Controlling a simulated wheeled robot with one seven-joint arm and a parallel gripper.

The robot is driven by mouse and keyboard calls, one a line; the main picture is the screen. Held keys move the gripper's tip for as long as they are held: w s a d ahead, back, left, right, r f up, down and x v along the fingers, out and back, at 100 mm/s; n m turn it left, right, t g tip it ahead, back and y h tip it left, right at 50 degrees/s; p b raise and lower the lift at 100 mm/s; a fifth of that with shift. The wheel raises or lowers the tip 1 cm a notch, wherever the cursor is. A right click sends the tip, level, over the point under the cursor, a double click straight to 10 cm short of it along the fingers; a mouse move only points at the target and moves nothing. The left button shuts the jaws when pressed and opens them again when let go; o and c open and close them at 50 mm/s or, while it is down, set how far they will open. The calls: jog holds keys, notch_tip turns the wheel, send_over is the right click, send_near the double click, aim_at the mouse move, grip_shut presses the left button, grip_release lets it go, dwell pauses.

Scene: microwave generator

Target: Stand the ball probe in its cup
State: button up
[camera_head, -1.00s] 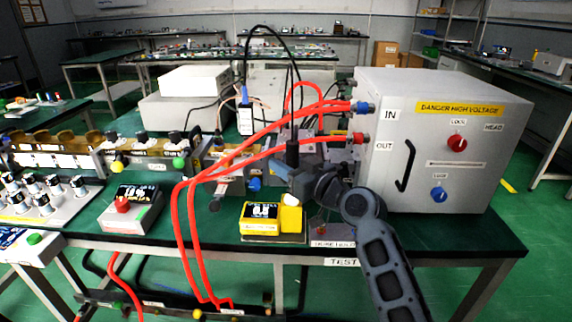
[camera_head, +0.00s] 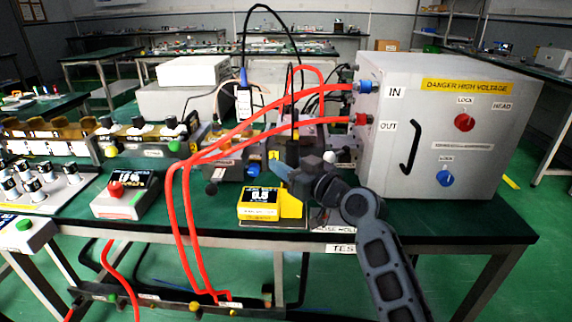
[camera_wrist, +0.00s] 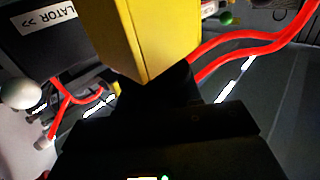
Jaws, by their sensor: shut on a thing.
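My gripper (camera_head: 287,172) is shut on the upright black handle (camera_head: 292,150) of what looks like the ball probe, with a dark cable rising from its top. The probe's ball end is not clear behind my gripper. A yellow meter (camera_head: 260,197) with a dark display stands just below and left of my gripper. A yellow holder (camera_head: 291,206) stands beside the meter, directly under my gripper; whether a cup opening shows there I cannot tell. In the wrist view a yellow block (camera_wrist: 143,38) fills the top middle, close to my dark gripper (camera_wrist: 150,95).
The large grey high-voltage box (camera_head: 440,125) stands close at the right. Thick red cables (camera_head: 250,125) arc from it across the bench left of my gripper. A white ball (camera_head: 328,157) shows behind my gripper. A red-button box (camera_head: 124,193) stands further left.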

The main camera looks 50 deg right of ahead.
jog(key=o, duration=1.2)
jog(key=shift+s+a+b, duration=0.15)
jog(key=shift+s+b, duration=0.05)
jog(key=shift+s, duration=1.1)
jog(key=shift+s+a+b, duration=0.15)
jog(key=shift+s+a, duration=0.05)
jog(key=shift+s, duration=1.1)
jog(key=shift+s+a+b, duration=0.15)
jog(key=shift+s+b, duration=0.05)
jog(key=shift+s, duration=1.1)
